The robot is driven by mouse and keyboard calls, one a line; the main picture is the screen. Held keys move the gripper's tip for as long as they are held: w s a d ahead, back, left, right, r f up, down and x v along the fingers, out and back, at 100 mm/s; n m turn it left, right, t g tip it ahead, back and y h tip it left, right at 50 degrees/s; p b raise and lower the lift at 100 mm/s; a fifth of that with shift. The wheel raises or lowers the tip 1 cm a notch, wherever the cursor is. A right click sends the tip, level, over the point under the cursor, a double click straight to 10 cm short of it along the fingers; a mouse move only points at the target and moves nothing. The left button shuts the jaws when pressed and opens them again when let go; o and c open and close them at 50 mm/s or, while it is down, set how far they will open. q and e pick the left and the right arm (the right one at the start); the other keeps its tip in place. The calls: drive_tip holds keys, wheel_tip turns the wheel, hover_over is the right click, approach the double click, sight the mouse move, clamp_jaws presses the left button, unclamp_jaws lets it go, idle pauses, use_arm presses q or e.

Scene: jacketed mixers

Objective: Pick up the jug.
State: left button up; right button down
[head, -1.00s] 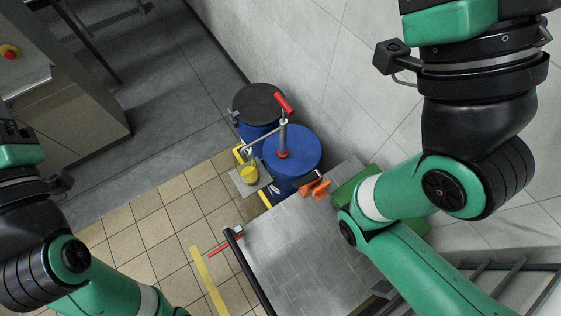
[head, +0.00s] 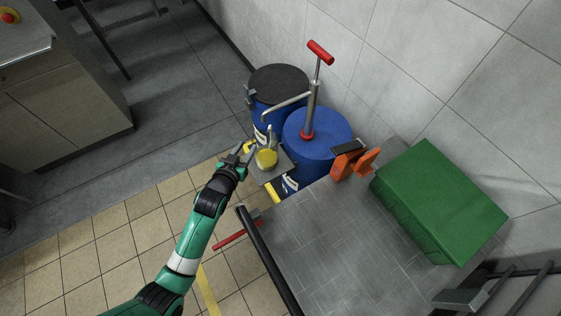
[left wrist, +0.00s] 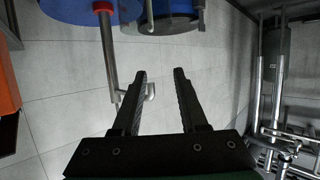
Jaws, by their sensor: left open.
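The jug (head: 266,158) is a small clear vessel with yellow contents. It stands on a small grey plate (head: 283,164) in front of the blue drums, under the pump spout. My left gripper (head: 244,153) is open and just to the left of the jug in the head view, with a small gap seeming to lie between them. In the left wrist view the open fingers (left wrist: 160,85) have nothing clearly between them, and I cannot make out the jug there. My right gripper is not in view.
A blue drum (head: 325,160) carries a hand pump (head: 312,105) with a red handle; its spout reaches over towards the jug. A black-lidded drum (head: 278,85) stands behind. A grey cart top (head: 320,240) with a green box (head: 438,203) and orange item (head: 350,163) lies right.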

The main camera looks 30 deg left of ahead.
use_arm(q)
drive_tip(key=b, duration=0.2)
approach(255, 134)
drive_tip(key=b+x, duration=0.6)
drive_tip(key=x, duration=0.1)
drive_tip(key=shift+a+f, duration=0.1)
drive_tip(key=shift+f, duration=0.05)
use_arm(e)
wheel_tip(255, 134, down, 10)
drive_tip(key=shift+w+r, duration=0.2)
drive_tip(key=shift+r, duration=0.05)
use_arm(q)
clamp_jaws()
idle(0.7)
